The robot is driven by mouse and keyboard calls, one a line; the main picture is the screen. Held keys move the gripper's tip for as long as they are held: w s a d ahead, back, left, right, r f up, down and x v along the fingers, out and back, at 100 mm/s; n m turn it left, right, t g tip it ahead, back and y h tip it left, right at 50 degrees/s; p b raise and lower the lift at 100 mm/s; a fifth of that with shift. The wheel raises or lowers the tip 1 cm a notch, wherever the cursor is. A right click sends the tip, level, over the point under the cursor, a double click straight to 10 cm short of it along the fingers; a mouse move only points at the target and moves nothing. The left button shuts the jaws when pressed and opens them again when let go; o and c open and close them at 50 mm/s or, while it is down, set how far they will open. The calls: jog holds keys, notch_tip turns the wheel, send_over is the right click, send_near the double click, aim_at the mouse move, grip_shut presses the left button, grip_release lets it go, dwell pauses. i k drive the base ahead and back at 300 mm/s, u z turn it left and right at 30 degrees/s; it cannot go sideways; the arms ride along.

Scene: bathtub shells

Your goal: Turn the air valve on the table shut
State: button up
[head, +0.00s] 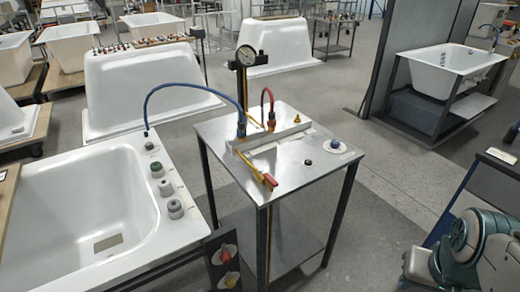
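A metal table (290,188) stands in the middle of the head view. On it is a light metal manifold bar (275,138) with a blue hose (180,86) and a red hose (267,95) joined to it. A yellow lever with a red end (268,181) sticks out from the bar's left part toward the front of the table, below the blue hose's fitting. A second, shorter yellow part (254,121) lies behind the bar. No label shows which one is the air valve. My gripper is out of view; only teal and grey links of my arm show at the lower right.
A pressure gauge (247,56) stands on a post behind the bar. A white bathtub shell (120,190) adjoins the left side. Floor right of the table is clear.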

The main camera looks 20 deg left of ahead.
aim_at(268, 177)
jog(key=u, duration=0.95)
jog(key=i, duration=0.85)
jog(key=u, duration=0.85)
